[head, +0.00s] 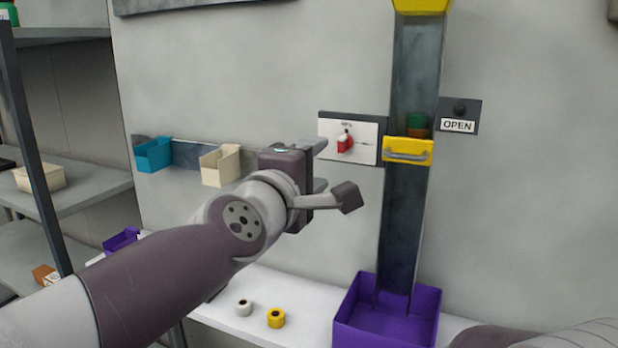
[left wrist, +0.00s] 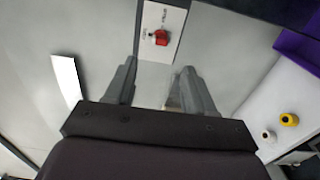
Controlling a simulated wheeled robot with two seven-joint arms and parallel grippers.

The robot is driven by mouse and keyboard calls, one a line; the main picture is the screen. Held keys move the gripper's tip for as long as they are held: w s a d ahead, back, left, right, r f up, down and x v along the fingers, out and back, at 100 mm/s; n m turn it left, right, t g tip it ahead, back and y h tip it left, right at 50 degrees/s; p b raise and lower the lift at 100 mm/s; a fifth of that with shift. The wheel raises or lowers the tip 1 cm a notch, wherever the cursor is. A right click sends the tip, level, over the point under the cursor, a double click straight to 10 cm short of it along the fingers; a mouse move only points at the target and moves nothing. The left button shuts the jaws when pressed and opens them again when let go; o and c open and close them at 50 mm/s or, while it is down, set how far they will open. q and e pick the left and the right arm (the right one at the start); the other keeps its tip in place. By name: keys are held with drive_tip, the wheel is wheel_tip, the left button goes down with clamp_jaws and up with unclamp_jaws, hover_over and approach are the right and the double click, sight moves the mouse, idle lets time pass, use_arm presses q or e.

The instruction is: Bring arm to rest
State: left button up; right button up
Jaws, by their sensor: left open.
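My left arm comes in from the left in the head view, and its gripper (head: 333,170) is raised in front of the wall, above the shelf. Its fingers are spread and nothing is between them; they also show apart in the left wrist view (left wrist: 152,88). A white panel with a red switch (head: 345,142) is on the wall just beyond the gripper; the switch shows ahead of the fingers in the left wrist view (left wrist: 159,37). The gripper looks apart from it. Part of my right arm (head: 540,336) shows at the lower right; its gripper is out of view.
A purple bin (head: 388,337) stands on the white shelf (head: 300,290) under a dark chute with a yellow gate (head: 407,150). A white roll (head: 244,307) and a yellow roll (head: 276,318) lie left of it. Blue (head: 154,154) and cream (head: 220,166) bins hang on the wall.

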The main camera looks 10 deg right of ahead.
use_arm(q)
drive_tip(key=shift+v, duration=0.95)
drive_tip(key=s+a+f+m+g+y, duration=0.15)
drive_tip(key=f+m, duration=0.25)
drive_tip(key=f, duration=0.4)
drive_tip(key=a+f+m+g+y+p, duration=0.1)
drive_tip(key=a+f+m+g, duration=0.2)
drive_tip(key=f, duration=0.5)
drive_tip(key=s+a+f+m+g+y, duration=0.1)
drive_tip(key=a+f+m+g+y, duration=0.2)
drive_tip(key=f, duration=0.5)
drive_tip(key=s+a+f+g+y+p, duration=0.1)
drive_tip(key=s+a+f+g+y, duration=0.1)
drive_tip(key=s+a+f, duration=0.4)
drive_tip(key=s+a+f+m+g+y+p, duration=0.1)
drive_tip(key=s+a+f+g+y, duration=0.1)
drive_tip(key=s+a+f+g, duration=0.2)
drive_tip(key=s+a+f, duration=0.3)
drive_tip(key=a+f, duration=0.4)
drive_tip(key=a, duration=0.3)
drive_tip(key=shift+m, duration=0.3)
drive_tip(key=shift+d+r+y, duration=0.1)
drive_tip(key=shift+y, duration=0.15)
